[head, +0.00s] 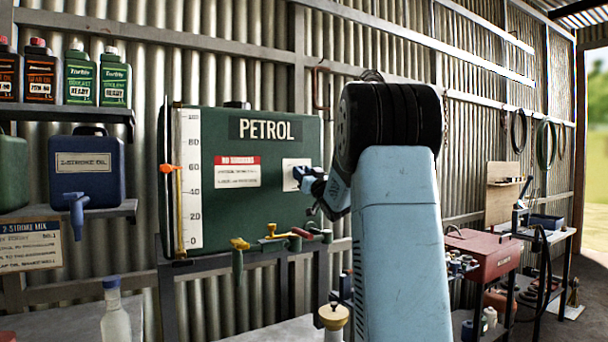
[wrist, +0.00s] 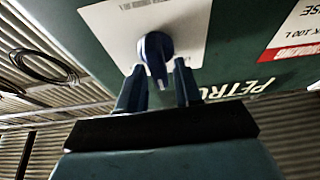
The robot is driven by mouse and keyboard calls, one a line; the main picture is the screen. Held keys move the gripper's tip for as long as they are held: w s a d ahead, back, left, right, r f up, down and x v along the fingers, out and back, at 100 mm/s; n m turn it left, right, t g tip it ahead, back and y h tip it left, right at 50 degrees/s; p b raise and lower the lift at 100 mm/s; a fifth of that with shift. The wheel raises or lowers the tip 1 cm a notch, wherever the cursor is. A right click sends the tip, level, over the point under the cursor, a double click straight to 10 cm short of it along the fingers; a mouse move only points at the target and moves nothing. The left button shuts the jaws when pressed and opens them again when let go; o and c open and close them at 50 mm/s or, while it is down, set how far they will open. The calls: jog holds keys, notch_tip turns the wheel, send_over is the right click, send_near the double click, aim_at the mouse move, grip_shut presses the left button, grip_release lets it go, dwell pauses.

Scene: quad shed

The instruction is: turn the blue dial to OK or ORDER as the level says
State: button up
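The blue dial (wrist: 155,48) sits on a white plate (wrist: 190,18) on the green PETROL tank (head: 262,195). In the wrist view its bar points towards my gripper. My gripper (wrist: 159,68) is open, with one fingertip on each side of the bar and gaps showing; I cannot tell how deep the fingers reach. In the head view my gripper (head: 308,178) is at the plate and hides most of the dial. The level gauge (head: 190,200) has a scale from 0 to 100, and its orange marker (head: 167,168) stands at about 60. The dial's OK and ORDER labels are not readable.
Yellow and red-handled taps (head: 280,232) stick out below the tank. A clear bottle (head: 115,315) stands at the lower left. Shelves with bottles and a blue 2-stroke oil can (head: 88,170) are on the left. A red toolbox (head: 485,255) is on the right.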

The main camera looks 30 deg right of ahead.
jog(key=c, duration=0.4)
jog(key=shift+n, duration=0.5)
jog(key=shift+c, duration=0.2)
jog(key=n+y, duration=0.1)
jog(key=n, duration=0.1)
jog(key=n+y, duration=0.1)
jog(key=n, duration=0.1)
jog(key=n+y, duration=0.1)
jog(key=n, duration=0.1)
jog(key=shift+a+f+g+y, duration=0.1)
jog(key=shift+a+g+y, duration=0.15)
jog(key=shift+g+y, duration=0.15)
jog(key=shift+a+f+n+g+y, duration=0.1)
jog(key=shift+n+g+y, duration=0.35)
jog(key=shift+n, duration=0.9)
jog(key=shift+a+f+n+g+y, duration=0.1)
jog(key=shift+n+g+y, duration=0.3)
jog(key=shift+n, duration=0.95)
jog(key=shift+n+y, duration=0.25)
jog(key=shift+n, duration=0.05)
jog(key=o, duration=0.7)
jog(key=shift+o, duration=0.2)
